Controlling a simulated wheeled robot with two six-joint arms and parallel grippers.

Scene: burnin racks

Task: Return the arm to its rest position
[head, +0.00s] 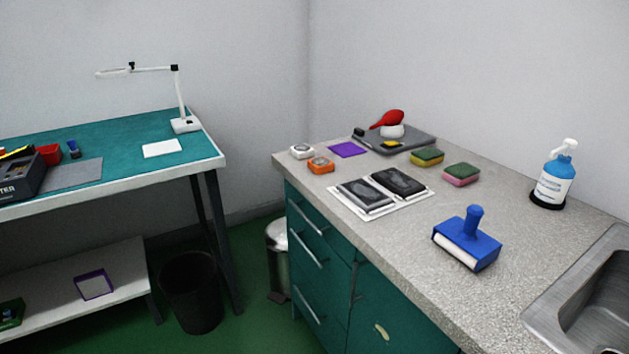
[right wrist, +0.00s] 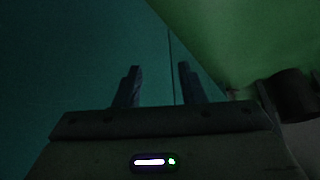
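My right gripper (right wrist: 160,85) shows in the right wrist view with its two dark fingers apart and nothing visible between them. Behind the fingers is a dark teal surface with a thin vertical seam, and green floor (right wrist: 235,35) fills the upper right. I cannot tell how far the fingers are from the teal surface. Neither gripper shows in the head view, and my left gripper is in no frame.
A grey counter (head: 390,245) on teal drawers holds a blue roller (head: 468,240), two sponges, two black pads and a blue spray bottle (head: 554,178). A sink (head: 585,300) is at right. A teal workbench (head: 110,135) stands left, a black bin (head: 190,292) below.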

